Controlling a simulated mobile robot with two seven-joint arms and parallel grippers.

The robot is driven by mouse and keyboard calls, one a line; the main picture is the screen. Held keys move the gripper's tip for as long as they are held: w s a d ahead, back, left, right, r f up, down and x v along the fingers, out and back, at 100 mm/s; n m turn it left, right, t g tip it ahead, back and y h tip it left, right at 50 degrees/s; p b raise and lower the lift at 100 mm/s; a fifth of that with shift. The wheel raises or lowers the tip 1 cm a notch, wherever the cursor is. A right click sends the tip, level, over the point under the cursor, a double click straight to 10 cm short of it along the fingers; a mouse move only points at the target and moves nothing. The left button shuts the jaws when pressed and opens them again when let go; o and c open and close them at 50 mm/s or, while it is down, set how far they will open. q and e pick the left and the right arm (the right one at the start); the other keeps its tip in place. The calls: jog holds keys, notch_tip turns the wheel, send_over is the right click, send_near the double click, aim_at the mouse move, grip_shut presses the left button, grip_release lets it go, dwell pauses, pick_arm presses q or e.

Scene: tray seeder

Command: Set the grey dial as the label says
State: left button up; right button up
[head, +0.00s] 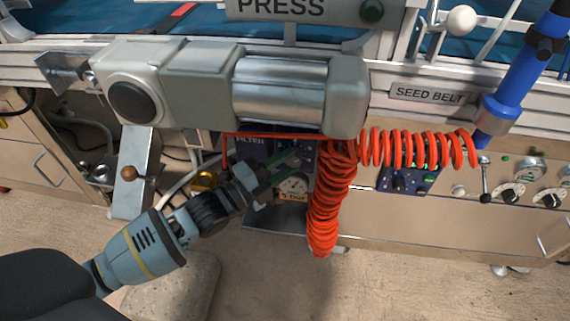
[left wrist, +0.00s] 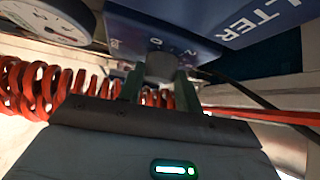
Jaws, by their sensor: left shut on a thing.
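The grey dial (left wrist: 160,66) sits on the underside or face of a blue filter box (left wrist: 200,22) in the left wrist view, with small white marks beside it. My left gripper (left wrist: 160,88) is shut on the dial, one finger on each side. In the head view the left gripper (head: 286,163) reaches from the lower left to the filter box (head: 250,146), and its fingers hide the dial. A small label (head: 291,197) below a round white gauge (head: 293,184) seems to read "5 bar". My right gripper is not in view.
A coiled red hose (head: 322,215) hangs just right of the gripper. A large grey cylinder housing (head: 190,82) overhangs the box. A plate reads SEED BELT (head: 428,94), with a panel of other knobs (head: 509,192) at the right. The floor below is open.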

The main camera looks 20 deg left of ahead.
pick_arm(q)
jog(key=shift+d+f+n+t+b, duration=0.1)
jog(key=shift+f+n+t+b, duration=0.25)
jog(key=shift+n+t+b, duration=0.65)
jog(key=shift+n+t, duration=0.5)
jog(key=shift+n, duration=0.4)
jog(key=o, duration=0.9)
jog(key=shift+c, duration=0.2)
jog(key=shift+o, duration=0.6)
